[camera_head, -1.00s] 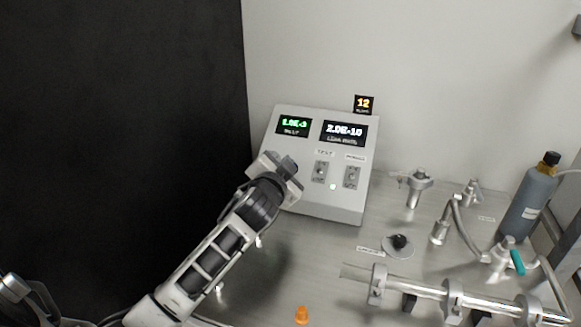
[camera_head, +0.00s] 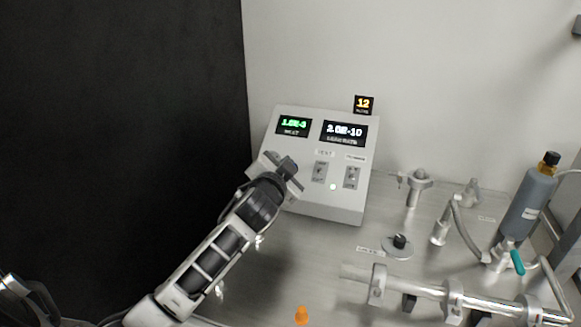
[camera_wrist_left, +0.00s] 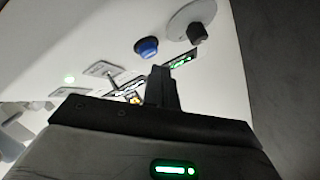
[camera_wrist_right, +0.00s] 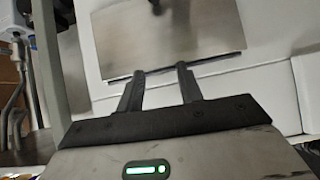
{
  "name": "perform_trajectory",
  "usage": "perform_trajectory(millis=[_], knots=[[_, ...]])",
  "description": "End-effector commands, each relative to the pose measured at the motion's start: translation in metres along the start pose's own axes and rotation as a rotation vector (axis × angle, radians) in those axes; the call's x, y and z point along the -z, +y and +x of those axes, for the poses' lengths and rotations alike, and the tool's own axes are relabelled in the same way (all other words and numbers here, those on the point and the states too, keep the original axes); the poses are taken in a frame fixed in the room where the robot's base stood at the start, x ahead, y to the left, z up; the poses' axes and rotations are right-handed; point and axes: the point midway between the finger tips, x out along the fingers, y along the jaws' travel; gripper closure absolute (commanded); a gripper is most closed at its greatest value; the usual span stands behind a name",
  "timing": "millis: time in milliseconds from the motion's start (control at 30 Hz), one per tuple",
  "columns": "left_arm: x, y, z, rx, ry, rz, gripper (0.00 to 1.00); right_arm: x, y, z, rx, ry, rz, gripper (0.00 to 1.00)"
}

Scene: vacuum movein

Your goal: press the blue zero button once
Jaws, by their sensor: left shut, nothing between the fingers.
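The blue button (camera_wrist_left: 147,47) stands out from the pale panel in the left wrist view, next to a black knob (camera_wrist_left: 197,34) on a round plate. In the head view my left arm hides the button. My left gripper (camera_head: 289,165) is in front of the lower left of the sloped control box (camera_head: 330,207). Its fingers are shut and empty; in the left wrist view the fingertips (camera_wrist_left: 160,70) appear just beside the button. I cannot tell whether they touch it. My right gripper (camera_wrist_right: 160,71) is open and empty in the right wrist view.
The box has a green display (camera_head: 294,126), a white display (camera_head: 344,132) and two toggle switches, one at the right (camera_head: 352,176). Metal pipework (camera_head: 455,297), a dark bottle (camera_head: 528,200) and a small knob (camera_head: 399,242) stand to the right. An orange piece (camera_head: 301,315) is at the front.

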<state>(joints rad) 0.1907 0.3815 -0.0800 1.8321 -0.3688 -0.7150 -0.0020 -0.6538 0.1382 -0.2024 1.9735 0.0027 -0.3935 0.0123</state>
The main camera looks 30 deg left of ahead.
Motion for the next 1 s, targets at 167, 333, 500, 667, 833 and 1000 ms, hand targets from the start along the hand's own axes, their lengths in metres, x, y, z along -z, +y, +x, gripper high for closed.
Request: perform_trajectory(millis=[167,333,500,667,833,1000], knots=[[0.0,-0.0001,0.0,0.0,0.0,0.0,1.0,-0.0002,-0.0004,0.0,0.001,0.0,0.0,0.64],[0.0,-0.0001,0.0,0.0,0.0,0.0,1.0,-0.0002,-0.0007,0.0,0.002,0.0,0.0,0.64],[-0.0007,0.0007,0.0008,0.0,0.0,0.0,1.0,-0.0007,-0.001,0.0004,0.002,0.0,0.0,0.64],[-0.0034,0.0035,0.0045,0.0,0.0,-0.001,1.0,-0.0027,-0.0011,0.0019,0.003,0.0,0.0,0.64],[-0.0044,0.0043,0.0061,0.0,0.0,0.0,1.0,-0.0028,-0.0013,0.002,0.003,0.0,0.0,0.64],[-0.0042,0.0042,0.006,0.0,0.0,0.0,1.0,-0.0026,-0.0013,0.002,0.003,0.0,0.0,0.64]])
